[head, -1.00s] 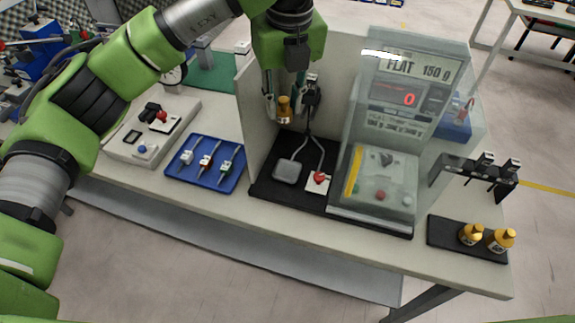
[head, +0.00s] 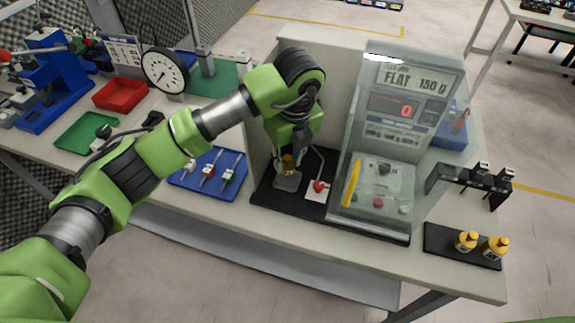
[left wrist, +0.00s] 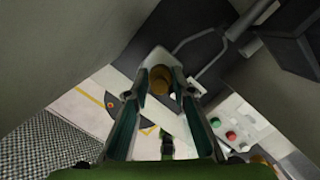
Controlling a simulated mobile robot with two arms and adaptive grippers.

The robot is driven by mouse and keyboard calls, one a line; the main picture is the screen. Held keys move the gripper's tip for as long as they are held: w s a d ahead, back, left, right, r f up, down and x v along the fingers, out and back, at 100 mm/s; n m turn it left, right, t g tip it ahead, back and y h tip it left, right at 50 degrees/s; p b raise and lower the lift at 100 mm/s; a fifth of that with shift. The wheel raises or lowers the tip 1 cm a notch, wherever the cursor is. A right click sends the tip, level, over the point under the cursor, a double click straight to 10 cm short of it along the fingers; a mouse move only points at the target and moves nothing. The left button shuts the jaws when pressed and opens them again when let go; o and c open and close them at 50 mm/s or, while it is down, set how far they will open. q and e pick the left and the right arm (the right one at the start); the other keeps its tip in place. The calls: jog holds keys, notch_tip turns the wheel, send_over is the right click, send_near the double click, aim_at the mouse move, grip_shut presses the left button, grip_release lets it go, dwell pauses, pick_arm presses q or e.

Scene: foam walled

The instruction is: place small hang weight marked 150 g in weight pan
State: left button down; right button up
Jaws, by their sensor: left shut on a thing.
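My left gripper (head: 289,158) is shut on a small brass weight (head: 288,163), directly over the square grey weight pan (head: 287,183). The weight hangs low, and I cannot tell whether it touches the pan. In the left wrist view the weight (left wrist: 160,79) is between the fingertips (left wrist: 160,92), with the pale pan (left wrist: 158,58) behind it. Its marking cannot be read. The pan hangs by a bent wire from a dark stand, partly hidden by the gripper. My right gripper is not in view.
A clear-walled machine (head: 385,150) with a display reading 0 stands just right of the pan. A pale partition rises behind. A blue tray (head: 207,173) with small parts lies left. Two brass weights (head: 466,241) (head: 494,247) stand on a black mat (head: 440,240) at right.

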aim_at(288, 166)
pick_arm(q)
notch_tip(288, 166, down, 3)
jog(key=shift+f+p, duration=0.1)
jog(key=shift+p, duration=0.45)
jog(key=shift+f, duration=0.3)
jog(key=shift+f, duration=0.1)
